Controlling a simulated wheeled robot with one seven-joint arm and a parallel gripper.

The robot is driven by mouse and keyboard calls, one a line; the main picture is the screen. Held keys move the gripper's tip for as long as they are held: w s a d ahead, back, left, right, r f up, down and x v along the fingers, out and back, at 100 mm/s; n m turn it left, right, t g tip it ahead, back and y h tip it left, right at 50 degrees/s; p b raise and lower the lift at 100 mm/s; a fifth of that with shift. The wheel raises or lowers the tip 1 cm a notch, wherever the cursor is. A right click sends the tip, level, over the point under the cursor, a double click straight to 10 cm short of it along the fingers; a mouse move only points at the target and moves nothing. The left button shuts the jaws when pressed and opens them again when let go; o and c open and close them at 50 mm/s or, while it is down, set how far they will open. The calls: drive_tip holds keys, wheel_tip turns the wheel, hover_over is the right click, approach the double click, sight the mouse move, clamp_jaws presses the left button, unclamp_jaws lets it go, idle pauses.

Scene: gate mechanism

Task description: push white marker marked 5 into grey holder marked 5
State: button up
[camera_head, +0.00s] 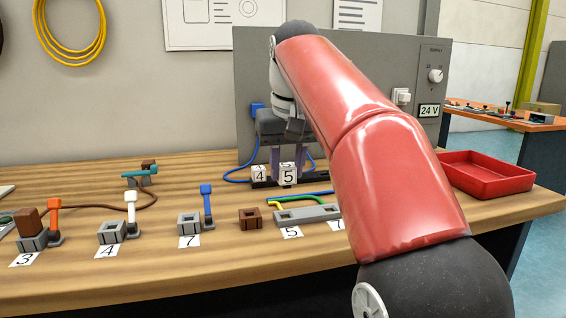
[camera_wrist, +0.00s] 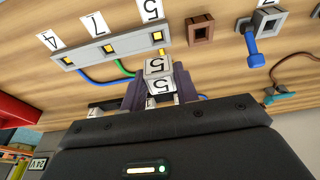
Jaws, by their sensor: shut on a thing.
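The white marker marked 5 (camera_head: 288,174) is a small cube between the fingers of my gripper (camera_head: 288,160). My gripper is shut on it, at the dark strip at the back of the table; I cannot tell whether the cube touches the strip. In the wrist view the marker (camera_wrist: 158,66) shows a 5 on two faces, between the fingertips (camera_wrist: 158,88). The grey holder marked 5 (camera_head: 286,216) is the left end of a grey bar at the front, beside a 5 label. In the wrist view this socket (camera_wrist: 158,36) has a yellow inside and is empty.
A white cube marked 4 (camera_head: 259,173) stands close left of my gripper. Lever boxes labelled 3, 4 and 7 and a brown socket (camera_head: 250,217) lie left of the bar. Green, yellow and blue cables (camera_wrist: 100,75) run behind the bar. A red tray (camera_head: 487,178) stands right.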

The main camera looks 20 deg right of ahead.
sight(287, 185)
drive_tip(key=shift+s+b+x, duration=0.2)
drive_tip(key=shift+b+x, duration=0.45)
drive_tip(key=shift+x, duration=0.15)
drive_tip(key=shift+s+b+x, duration=0.2)
drive_tip(key=shift+b+x, duration=0.4)
drive_tip(key=shift+x, duration=0.2)
drive_tip(key=shift+s+b+x, duration=0.2)
drive_tip(key=shift+b+x, duration=0.45)
drive_tip(key=shift+x, duration=0.2)
drive_tip(key=shift+f, duration=0.2)
drive_tip(key=shift+f, duration=0.3)
drive_tip(key=shift+r+p, duration=0.25)
drive_tip(key=shift+p, duration=0.1)
drive_tip(key=shift+s+b+x, duration=0.25)
drive_tip(key=shift+b+x, duration=0.3)
drive_tip(key=shift+x, duration=0.45)
drive_tip(key=o, duration=1.1)
